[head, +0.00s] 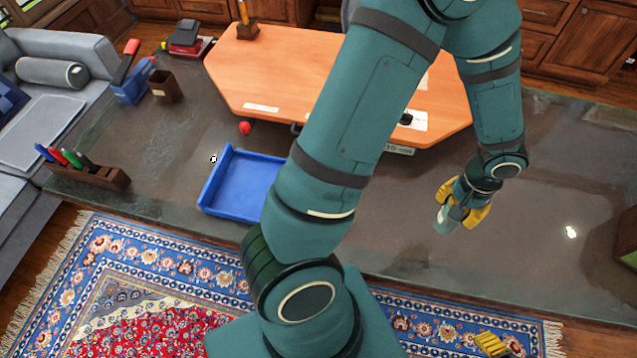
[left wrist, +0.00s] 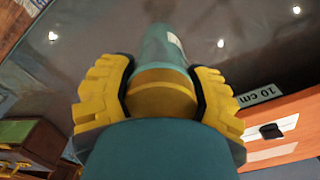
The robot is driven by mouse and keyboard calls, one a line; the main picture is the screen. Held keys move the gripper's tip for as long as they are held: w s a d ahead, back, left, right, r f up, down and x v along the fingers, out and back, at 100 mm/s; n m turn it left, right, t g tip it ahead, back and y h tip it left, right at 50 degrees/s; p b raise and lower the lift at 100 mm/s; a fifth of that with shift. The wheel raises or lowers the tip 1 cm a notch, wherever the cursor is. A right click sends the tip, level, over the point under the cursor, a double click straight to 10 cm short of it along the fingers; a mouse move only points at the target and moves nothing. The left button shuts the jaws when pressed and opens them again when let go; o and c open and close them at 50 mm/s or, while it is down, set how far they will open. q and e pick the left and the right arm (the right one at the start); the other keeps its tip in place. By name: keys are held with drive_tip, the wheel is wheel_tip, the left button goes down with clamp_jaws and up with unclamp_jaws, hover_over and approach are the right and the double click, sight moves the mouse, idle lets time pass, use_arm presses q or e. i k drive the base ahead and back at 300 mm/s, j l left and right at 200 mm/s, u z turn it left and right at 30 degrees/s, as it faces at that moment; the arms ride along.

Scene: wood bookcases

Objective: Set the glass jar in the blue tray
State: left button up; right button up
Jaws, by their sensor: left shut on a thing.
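The glass jar (head: 446,221) is a small grey-green cylinder. In the left wrist view the jar (left wrist: 164,46) has a yellow lid-like end towards my palm and a pale label patch. My left gripper (head: 463,206) is shut on it, with its yellow fingers (left wrist: 162,95) on both sides. The blue tray (head: 219,211) lies on the table, well left of the jar. Its visible inside is empty, and my arm hides its right part. A yellow part of my right gripper (head: 492,345) shows at the bottom edge.
An orange board (head: 270,75) lies across the table's far side, with a small red ball (head: 245,128) by it. A pen holder (head: 88,172), brown cup (head: 164,86) and blue holder (head: 134,82) stand left. The tabletop's right side (head: 560,170) is mostly clear.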

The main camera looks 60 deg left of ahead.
sight(265, 190)
drive_tip(key=u, duration=1.6)
drive_tip(key=k+l+u, duration=0.2)
drive_tip(key=i+l, duration=0.1)
drive_tip(key=i, duration=0.2)
